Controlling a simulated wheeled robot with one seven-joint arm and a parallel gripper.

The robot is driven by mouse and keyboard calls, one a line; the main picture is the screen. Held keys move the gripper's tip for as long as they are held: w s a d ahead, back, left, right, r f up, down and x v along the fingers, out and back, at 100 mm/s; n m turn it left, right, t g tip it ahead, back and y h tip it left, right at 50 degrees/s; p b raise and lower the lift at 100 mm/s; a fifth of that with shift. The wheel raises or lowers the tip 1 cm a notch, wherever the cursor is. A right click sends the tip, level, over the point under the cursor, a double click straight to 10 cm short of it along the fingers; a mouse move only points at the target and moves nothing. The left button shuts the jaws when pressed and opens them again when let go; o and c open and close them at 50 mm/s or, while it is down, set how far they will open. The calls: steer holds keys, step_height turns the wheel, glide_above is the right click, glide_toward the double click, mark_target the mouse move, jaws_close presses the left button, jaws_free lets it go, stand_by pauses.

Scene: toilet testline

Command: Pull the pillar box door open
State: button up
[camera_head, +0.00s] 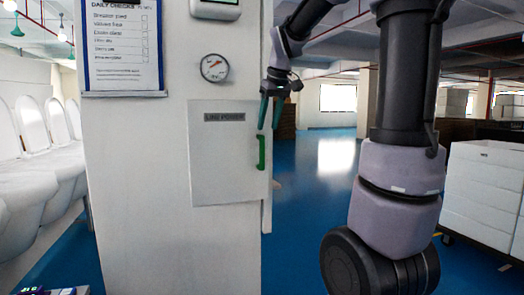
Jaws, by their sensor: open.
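The pillar box door (222,155) is a pale grey panel on the white pillar, with a dark label plate near its top. It looks shut or nearly shut; a small gap at its edge cannot be judged. Its green upright handle (261,152) is at the door's right edge. My gripper (269,113) has two green fingers pointing down, just above and slightly right of the handle in the picture. The fingers are apart with nothing between them. Whether they touch the handle cannot be told, but they appear clear of it.
A round gauge (215,68) and a checklist board (124,45) are on the pillar (140,190). White toilets (40,150) stand at left. White boxes (484,190) are stacked at right. The blue floor (306,200) right of the pillar is clear.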

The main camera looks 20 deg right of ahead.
mark_target(263, 144)
steer(key=x, duration=1)
jaws_close()
stand_by(1.2)
